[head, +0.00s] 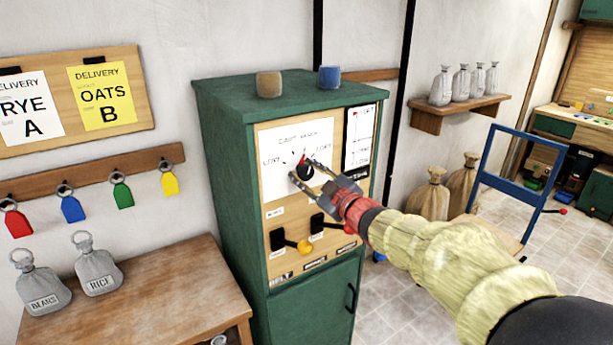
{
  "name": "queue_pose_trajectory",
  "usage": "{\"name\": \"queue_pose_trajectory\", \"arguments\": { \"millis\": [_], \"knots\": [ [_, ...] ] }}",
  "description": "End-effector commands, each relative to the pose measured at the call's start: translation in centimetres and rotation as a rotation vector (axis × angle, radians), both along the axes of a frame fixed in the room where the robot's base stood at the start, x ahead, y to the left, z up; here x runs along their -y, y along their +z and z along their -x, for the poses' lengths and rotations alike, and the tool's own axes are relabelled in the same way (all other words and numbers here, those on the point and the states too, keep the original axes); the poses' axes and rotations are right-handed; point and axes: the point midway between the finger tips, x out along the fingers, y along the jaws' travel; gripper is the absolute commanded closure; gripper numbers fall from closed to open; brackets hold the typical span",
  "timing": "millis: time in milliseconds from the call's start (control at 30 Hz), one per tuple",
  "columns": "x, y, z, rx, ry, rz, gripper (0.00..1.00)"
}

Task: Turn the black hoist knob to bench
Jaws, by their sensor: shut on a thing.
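The black hoist knob (306,172) is on the white dial plate at the upper front of the green cabinet (232,180). A red pointer mark shows at its upper edge and points roughly up. The small lettering around the dial is too blurred to read surely, so I cannot tell which label the pointer meets. My gripper (301,168) reaches in from the right with its fingers on either side of the knob, shut on it. The fingers hide part of the knob and dial.
Below the dial are two black switches (277,239) and a yellow knob (304,246). A tan pot (269,84) and a blue pot (329,77) stand on the cabinet. A wooden table (150,290) with two grey sacks is at left; a blue-framed cart (522,190) is at right.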

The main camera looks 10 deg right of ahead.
Motion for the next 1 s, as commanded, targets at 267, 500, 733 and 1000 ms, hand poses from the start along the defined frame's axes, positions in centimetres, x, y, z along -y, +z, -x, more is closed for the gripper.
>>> {"name": "queue_pose_trajectory", "arguments": {
  "millis": [267, 500, 733, 1000],
  "knots": [
    [0.01, -0.01, 0.00, 0.000, 0.000, 0.001, 0.92],
    [0.00, 0.00, 0.00, 0.000, 0.000, 0.001, 0.57],
    [0.00, 0.00, 0.00, 0.000, 0.000, 0.000, 0.48],
    [0.14, 0.03, 0.35, 0.000, 0.000, 0.000, 0.48]
  ]
}}
